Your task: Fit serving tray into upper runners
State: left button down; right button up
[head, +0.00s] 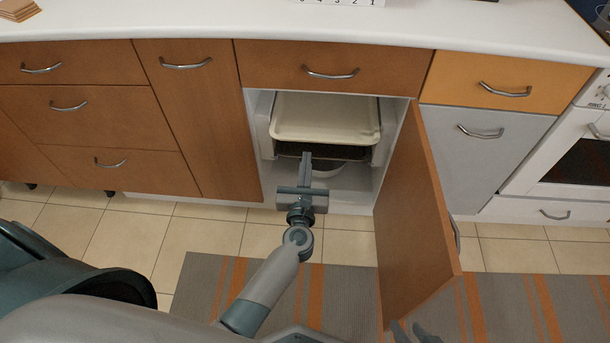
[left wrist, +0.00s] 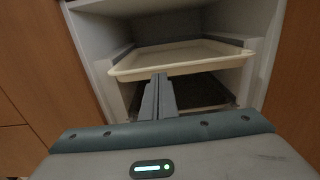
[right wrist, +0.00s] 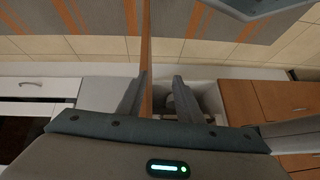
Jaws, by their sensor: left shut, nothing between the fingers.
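The cream serving tray (head: 325,118) lies inside the open cabinet between the upper side runners (head: 387,130). In the left wrist view the tray (left wrist: 185,60) looks level, its front rim facing me near the cabinet opening. Whether it is fully seated on both runners I cannot tell. My left gripper (head: 306,157) is shut and empty, its tips in front of and just below the tray's front rim; contact is unclear. It also shows in the left wrist view (left wrist: 159,80). My right gripper (right wrist: 157,78) is open, with the edge of the cabinet door appearing between its fingers.
The open wooden door (head: 420,220) swings out to the right of the cabinet. A white counter (head: 200,20) runs above. A striped rug (head: 215,285) covers the floor.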

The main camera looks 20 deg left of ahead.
aim_at(309, 138)
pick_arm(q)
jog(key=x, duration=0.4)
jog(key=shift+w, duration=0.1)
pick_arm(e)
jog(key=shift+w+d, duration=0.15)
jog(key=shift+w, duration=0.1)
jog(key=shift+s, duration=0.2)
